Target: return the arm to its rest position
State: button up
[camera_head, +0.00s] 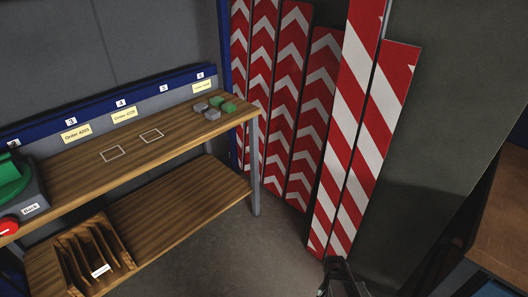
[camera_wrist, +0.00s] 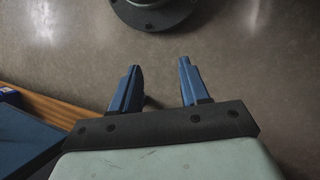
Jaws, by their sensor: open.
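My gripper (camera_wrist: 160,75) shows in the wrist view with its two blue fingers spread apart and nothing between them. It points at the bare grey floor. In the head view a dark part of my arm shows at the bottom edge, right of the middle, in front of the striped boards; the fingers cannot be made out there.
A wooden workbench (camera_head: 85,168) with a lower shelf (camera_head: 165,215) stands at the left. Grey and green blocks (camera_head: 213,115) lie at its far end. Red-white striped boards (camera_head: 362,140) lean behind. A wooden surface (camera_head: 505,225) is at the right. Floor between is clear.

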jog(key=s+a+f+n, duration=0.3)
jog(key=s, duration=0.3)
jog(key=s+a+f+n+g, duration=0.1)
jog(key=s+a+f+n, duration=0.2)
jog(key=s, duration=0.3)
jog(key=shift+s+a+f+n, duration=0.3)
jog(key=shift+s+f+n, duration=0.05)
jog(key=shift+s+n, duration=0.05)
